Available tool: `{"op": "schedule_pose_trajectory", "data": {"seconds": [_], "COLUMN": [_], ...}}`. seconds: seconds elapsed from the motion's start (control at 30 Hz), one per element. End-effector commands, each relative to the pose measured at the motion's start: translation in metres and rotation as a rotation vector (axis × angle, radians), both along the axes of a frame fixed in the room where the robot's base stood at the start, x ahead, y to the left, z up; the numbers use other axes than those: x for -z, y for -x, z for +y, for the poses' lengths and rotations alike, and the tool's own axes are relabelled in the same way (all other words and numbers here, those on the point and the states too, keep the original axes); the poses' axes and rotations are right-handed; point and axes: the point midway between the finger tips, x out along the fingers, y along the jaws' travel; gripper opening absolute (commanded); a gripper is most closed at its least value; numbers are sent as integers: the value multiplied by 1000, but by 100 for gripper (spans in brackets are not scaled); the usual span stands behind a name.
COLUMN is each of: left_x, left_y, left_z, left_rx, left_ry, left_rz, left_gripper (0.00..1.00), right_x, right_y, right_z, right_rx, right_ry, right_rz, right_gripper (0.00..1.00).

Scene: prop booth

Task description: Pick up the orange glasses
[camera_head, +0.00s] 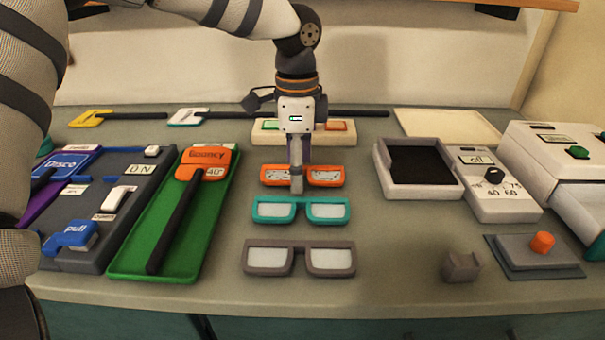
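The orange glasses (325,176) lie on the grey counter, with speckled lenses, at the back of a column of three pairs. My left gripper (297,180) points straight down over the middle of the orange glasses, its near finger hiding their bridge. The fingers line up with the viewing direction, so their gap and any contact with the frame are hidden. The teal glasses (301,203) lie just in front, close to the fingertip. The grey glasses (299,271) lie nearest the front edge. My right gripper is not in view.
A cream block with green and orange pads (340,134) stands just behind the gripper. A green tray (128,262) with an orange-headed paddle is to the left. A grey open box (384,182) and a dial panel (500,207) are to the right.

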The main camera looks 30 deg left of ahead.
Motion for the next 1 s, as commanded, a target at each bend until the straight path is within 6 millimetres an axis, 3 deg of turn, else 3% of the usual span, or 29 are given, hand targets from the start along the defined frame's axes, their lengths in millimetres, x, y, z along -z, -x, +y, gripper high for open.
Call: {"op": "schedule_pose_trajectory", "data": {"seconds": [0.27,0.4,0.5,0.83,1.0], "left_x": [7,6,6,2,-26], "left_y": [0,0,0,0,-1], "left_z": [0,0,0,0,0], "left_rx": [-1,-1,-1,0,-2], "left_ry": [1,1,1,0,-1], "left_rz": [1,1,1,0,-5], "left_gripper": [66,34,18,18,18], "right_x": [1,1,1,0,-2], "right_y": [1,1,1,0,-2], "right_z": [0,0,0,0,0], "right_rx": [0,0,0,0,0], "right_ry": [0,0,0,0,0], "right_rz": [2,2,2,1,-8], "right_gripper": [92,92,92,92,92]}}
